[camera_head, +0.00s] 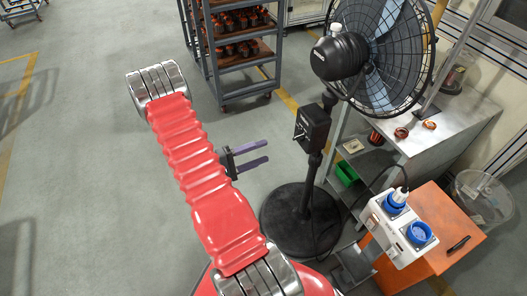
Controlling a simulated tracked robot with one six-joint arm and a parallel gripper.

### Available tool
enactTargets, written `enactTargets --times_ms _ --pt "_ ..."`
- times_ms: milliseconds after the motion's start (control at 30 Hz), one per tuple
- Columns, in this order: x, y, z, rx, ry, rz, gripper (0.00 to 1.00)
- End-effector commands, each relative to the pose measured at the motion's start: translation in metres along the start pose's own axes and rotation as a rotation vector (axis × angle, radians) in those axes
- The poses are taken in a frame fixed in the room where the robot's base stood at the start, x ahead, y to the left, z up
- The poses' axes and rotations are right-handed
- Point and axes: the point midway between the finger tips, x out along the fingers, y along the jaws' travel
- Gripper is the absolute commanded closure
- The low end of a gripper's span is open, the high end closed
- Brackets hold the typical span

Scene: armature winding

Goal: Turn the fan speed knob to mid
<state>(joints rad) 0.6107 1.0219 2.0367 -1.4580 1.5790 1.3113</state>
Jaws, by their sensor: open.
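A black pedestal fan (380,45) stands right of centre on a round black base (300,220). A black control box (312,125) sits on its pole, with a small light-coloured knob (299,133) on its left-facing side. The knob's setting is too small to read. My gripper (252,156) has two purple fingers pointing right, apart and empty. In the picture it is left of and below the control box, with a gap between them. My red arm covers part of the floor to the left.
A grey workbench (470,115) with copper parts stands behind the fan. An orange box (430,250) carries a white socket unit (397,228) with blue sockets and a cable. A shelf rack (235,60) stands at the back.

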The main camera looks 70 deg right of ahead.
Motion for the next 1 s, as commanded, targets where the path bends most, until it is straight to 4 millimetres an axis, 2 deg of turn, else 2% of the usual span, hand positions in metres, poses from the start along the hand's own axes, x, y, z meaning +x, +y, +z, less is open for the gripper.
enactTargets --times_ms 300,467,1000 --pt "0.0009 -0.0006 -0.0003 -0.006 -0.001 0.0 0.48" --pt "0.0012 -0.0008 -0.0009 -0.094 -0.001 0.0 0.48" --pt "0.0015 -0.0008 -0.0037 -0.839 0.0 0.001 0.48"
